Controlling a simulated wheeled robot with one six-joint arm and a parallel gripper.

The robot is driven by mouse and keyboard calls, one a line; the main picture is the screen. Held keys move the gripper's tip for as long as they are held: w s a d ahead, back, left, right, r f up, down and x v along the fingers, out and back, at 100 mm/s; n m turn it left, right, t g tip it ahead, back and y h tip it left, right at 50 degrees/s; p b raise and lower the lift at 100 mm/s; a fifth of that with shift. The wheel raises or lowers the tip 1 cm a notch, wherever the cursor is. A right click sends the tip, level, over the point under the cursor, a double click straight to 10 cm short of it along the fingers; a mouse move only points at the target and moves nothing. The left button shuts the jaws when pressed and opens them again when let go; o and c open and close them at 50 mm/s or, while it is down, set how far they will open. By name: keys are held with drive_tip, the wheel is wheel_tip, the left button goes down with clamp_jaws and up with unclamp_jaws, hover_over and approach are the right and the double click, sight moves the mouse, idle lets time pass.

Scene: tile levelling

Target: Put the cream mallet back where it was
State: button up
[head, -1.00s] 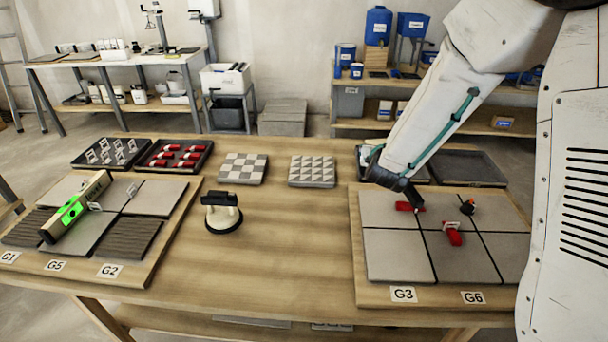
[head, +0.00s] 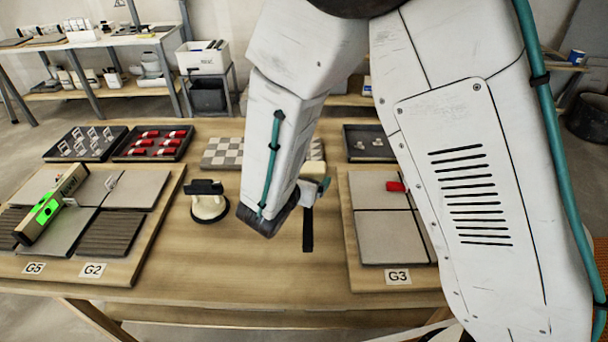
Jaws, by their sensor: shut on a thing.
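The cream mallet shows only in part in the head view, beside my forearm over the middle of the table. Its black handle (head: 308,230) hangs down about upright, and a pale part shows above it. My gripper (head: 308,198) is mostly hidden behind my arm's dark wrist and is shut on the mallet. I cannot tell how the fingers sit on it, or whether the handle's lower end touches the table.
A suction cup lifter (head: 208,205) stands just left of my wrist. The left board (head: 140,272) carries tiles and a green-lit level (head: 46,208). The right board (head: 352,235) carries tiles and a red piece (head: 396,187). Trays and a checkered tile (head: 222,153) lie behind.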

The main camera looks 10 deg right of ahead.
drive_tip(key=shift+f, duration=3.2)
drive_tip(key=shift+f, duration=0.55)
drive_tip(key=o, duration=1.2)
drive_tip(key=shift+c, duration=0.2)
drive_tip(key=shift+a, duration=0.1)
drive_tip(key=v, duration=0.7)
drive_tip(key=shift+s+a+r, duration=0.15)
drive_tip(key=shift+s, duration=0.15)
